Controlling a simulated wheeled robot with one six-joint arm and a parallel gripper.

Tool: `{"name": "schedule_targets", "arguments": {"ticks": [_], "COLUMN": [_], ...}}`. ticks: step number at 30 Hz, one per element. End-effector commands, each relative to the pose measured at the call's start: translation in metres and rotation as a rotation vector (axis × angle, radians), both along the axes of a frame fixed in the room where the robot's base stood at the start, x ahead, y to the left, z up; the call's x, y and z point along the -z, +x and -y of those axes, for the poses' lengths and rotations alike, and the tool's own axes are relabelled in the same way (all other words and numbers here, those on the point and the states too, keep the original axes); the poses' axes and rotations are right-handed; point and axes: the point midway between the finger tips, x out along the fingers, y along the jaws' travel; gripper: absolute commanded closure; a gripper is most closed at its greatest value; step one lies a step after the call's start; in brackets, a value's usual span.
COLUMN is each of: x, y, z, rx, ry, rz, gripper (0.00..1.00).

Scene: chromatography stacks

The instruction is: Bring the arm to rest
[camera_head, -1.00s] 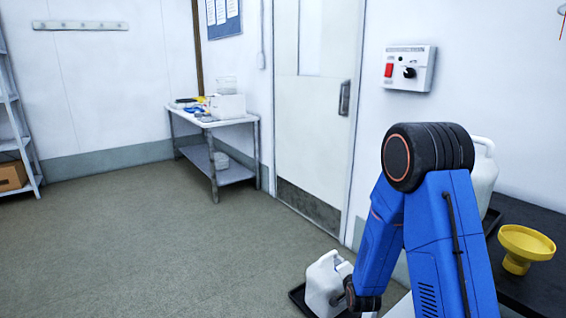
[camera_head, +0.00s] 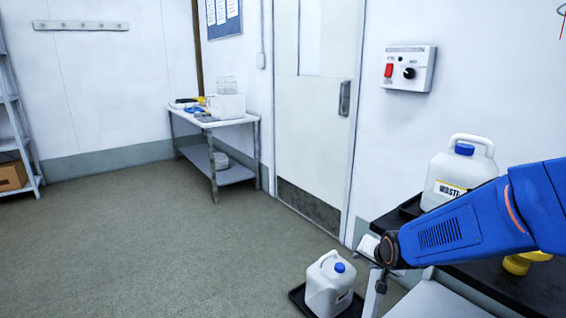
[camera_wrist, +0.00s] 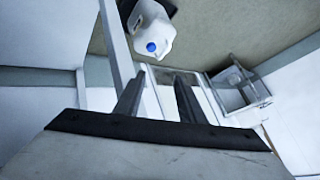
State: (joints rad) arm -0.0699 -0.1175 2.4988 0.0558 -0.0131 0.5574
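My arm is folded low at the right of the head view and reaches in from the right edge, over the dark bench. My gripper (camera_wrist: 158,88) shows in the wrist view with its two fingers apart and nothing between them. In the head view its fingers cannot be made out clearly.
A white jug with a blue cap (camera_head: 328,285) stands in a black tray on the floor, also in the wrist view (camera_wrist: 151,30). A waste jug (camera_head: 458,170) and a partly hidden yellow funnel (camera_head: 520,264) are on the dark bench (camera_head: 515,288). A steel table (camera_head: 232,175) stands farther back.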

Motion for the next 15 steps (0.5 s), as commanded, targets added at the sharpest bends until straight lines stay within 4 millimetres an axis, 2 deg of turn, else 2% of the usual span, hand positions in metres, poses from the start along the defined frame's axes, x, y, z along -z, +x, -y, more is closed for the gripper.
{"name": "schedule_targets", "arguments": {"ticks": [3,15], "x": [-0.02,-0.064], "y": [-0.029,-0.137], "z": [0.005,0.019], "rx": [-0.045,-0.213], "ry": [-0.045,-0.194], "rz": [-0.031,-0.158], "gripper": [0.64,0.64]}}
